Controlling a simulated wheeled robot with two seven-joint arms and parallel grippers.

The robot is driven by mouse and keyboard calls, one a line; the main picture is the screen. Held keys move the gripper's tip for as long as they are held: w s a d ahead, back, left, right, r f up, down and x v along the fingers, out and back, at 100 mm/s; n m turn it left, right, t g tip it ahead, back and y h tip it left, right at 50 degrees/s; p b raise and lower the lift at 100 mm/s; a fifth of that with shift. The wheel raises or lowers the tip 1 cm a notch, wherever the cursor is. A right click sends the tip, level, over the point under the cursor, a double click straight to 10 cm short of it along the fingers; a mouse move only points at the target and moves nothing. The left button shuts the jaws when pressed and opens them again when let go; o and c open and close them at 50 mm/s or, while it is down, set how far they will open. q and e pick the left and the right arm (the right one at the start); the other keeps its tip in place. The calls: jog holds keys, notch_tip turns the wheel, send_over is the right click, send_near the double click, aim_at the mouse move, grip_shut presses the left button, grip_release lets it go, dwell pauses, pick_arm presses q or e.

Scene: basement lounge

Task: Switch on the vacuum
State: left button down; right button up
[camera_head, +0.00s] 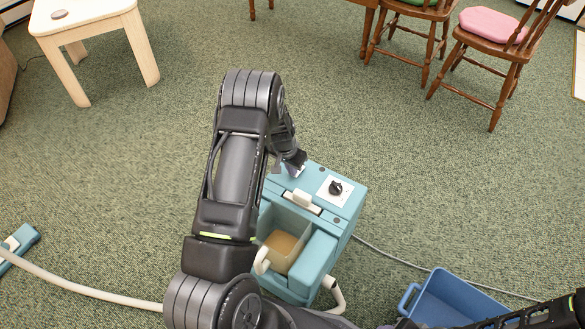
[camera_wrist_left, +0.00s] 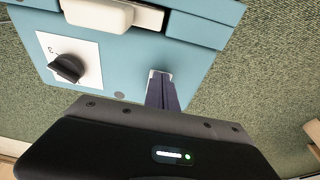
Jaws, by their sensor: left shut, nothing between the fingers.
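The vacuum is a teal box (camera_head: 345,222) in the middle of the head view, with an open compartment on its near side. A black rotary knob (camera_head: 335,187) sits on a white plate on its top; the knob also shows in the left wrist view (camera_wrist_left: 67,67). A cream latch-like piece (camera_head: 302,198) lies near the knob. My left gripper (camera_head: 298,163) is shut and empty at the top's far-left corner, beside the knob and apart from it. Its fingers (camera_wrist_left: 160,86) overlap the teal top in the wrist view; contact is unclear. My right arm shows only at the bottom right; its fingers cannot be made out.
A blue bin (camera_head: 455,298) stands on the green carpet at lower right. A pale hose (camera_head: 85,293) runs to a teal floor head (camera_head: 20,240) at left. A grey cord (camera_head: 400,281) crosses the carpet. A pale wooden table (camera_head: 88,16) and wooden chairs (camera_head: 500,62) stand farther back.

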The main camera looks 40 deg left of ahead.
pick_arm(q)
jog(key=shift+s+f+b, duration=0.15)
jog(key=shift+f+b, duration=0.2)
jog(key=shift+f, duration=0.25)
jog(key=shift+r+p, duration=0.25)
jog(key=shift+p, duration=0.05)
pick_arm(e)
jog(key=shift+f, duration=0.45)
pick_arm(q)
jog(key=shift+r, duration=0.15)
jog(key=shift+r+p, duration=0.45)
jog(key=shift+r, duration=0.2)
pick_arm(e)
jog(key=shift+r, duration=0.4)
